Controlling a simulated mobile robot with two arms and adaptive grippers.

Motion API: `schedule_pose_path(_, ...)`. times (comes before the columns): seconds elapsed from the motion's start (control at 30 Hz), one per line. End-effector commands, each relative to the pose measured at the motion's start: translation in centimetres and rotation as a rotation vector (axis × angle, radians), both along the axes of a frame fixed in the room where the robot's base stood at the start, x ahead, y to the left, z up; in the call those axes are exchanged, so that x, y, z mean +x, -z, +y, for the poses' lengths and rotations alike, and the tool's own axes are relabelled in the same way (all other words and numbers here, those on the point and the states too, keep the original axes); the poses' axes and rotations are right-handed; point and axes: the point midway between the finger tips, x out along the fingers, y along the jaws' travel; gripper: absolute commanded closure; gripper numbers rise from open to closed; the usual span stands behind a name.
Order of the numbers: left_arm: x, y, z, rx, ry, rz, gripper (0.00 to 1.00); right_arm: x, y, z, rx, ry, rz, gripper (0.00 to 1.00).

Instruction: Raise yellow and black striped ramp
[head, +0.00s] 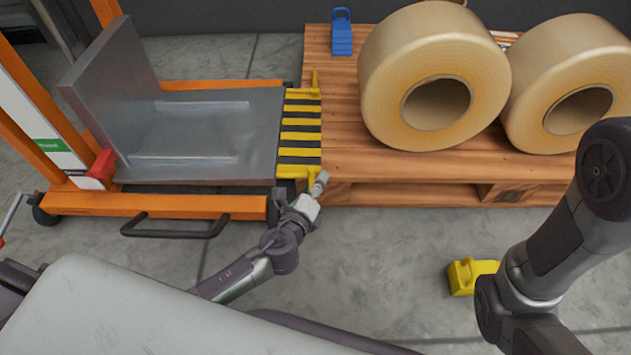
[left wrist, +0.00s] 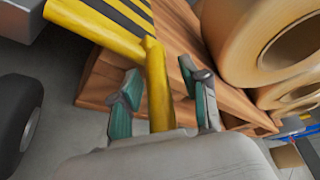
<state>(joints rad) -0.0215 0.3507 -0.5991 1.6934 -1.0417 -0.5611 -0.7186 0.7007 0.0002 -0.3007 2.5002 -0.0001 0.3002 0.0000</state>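The yellow and black striped ramp (head: 301,128) lies down between the grey platform of the orange lift (head: 225,140) and the wooden pallet (head: 400,165). Yellow tabs stick out at its far and near ends. My left gripper (head: 320,183) is at the near end, beside the near tab. In the left wrist view the striped ramp (left wrist: 112,25) is at the top, and its yellow tab (left wrist: 157,85) runs between the two teal-padded fingers of my left gripper (left wrist: 163,98). A gap shows on both sides of the tab. My right gripper is out of view; only its arm shows.
Two large tape rolls (head: 385,95) (head: 530,105) stand on the pallet, with a blue object (head: 341,35) behind. A yellow block (head: 468,276) lies on the floor near my right arm. A black handle (head: 175,230) juts from the lift's near side.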

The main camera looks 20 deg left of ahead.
Motion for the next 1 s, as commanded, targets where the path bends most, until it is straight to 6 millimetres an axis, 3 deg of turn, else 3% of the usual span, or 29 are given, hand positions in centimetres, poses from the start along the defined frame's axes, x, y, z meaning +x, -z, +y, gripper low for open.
schedule_pose_path(0.03, 0.0, 0.0, 0.0, 0.0, 0.0, 0.0, 0.63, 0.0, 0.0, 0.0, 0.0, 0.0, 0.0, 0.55)
schedule_pose_path(0.27, 0.0, 0.0, 0.0, 0.0, 0.0, 0.0, 1.0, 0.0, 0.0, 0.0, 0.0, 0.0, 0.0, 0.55)
schedule_pose_path(1.0, 0.0, -0.8, 0.1, 0.001, -0.001, -0.001, 1.0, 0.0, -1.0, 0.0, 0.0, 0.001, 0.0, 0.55)
